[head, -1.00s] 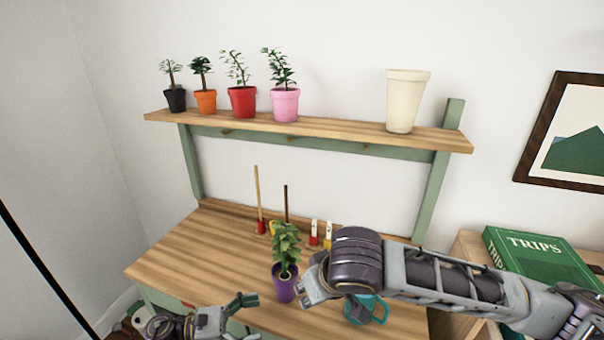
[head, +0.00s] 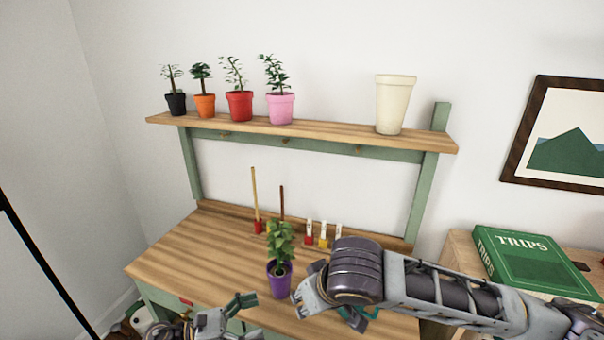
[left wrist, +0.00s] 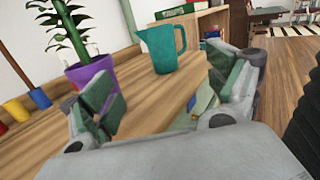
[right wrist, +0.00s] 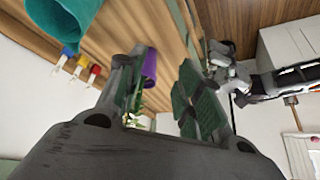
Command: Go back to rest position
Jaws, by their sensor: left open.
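The purple pot (head: 279,281) with a leafy plant stands upright on the wooden bench, and also shows in the left wrist view (left wrist: 96,72) and the right wrist view (right wrist: 149,68). My right gripper (head: 306,291) is just right of the pot in the head view; its fingers are apart in the right wrist view (right wrist: 160,98) with nothing held. My left gripper (head: 243,311) is at the bench's front edge, open and empty, left of the pot. Its spread fingers show in the left wrist view (left wrist: 165,98).
A teal jug (left wrist: 160,50) stands on the bench, mostly hidden by my right arm in the head view. The shelf (head: 330,135) holds several potted plants and a cream pot (head: 394,104). Small tools stand at the bench's back. A green book (head: 530,262) lies at right.

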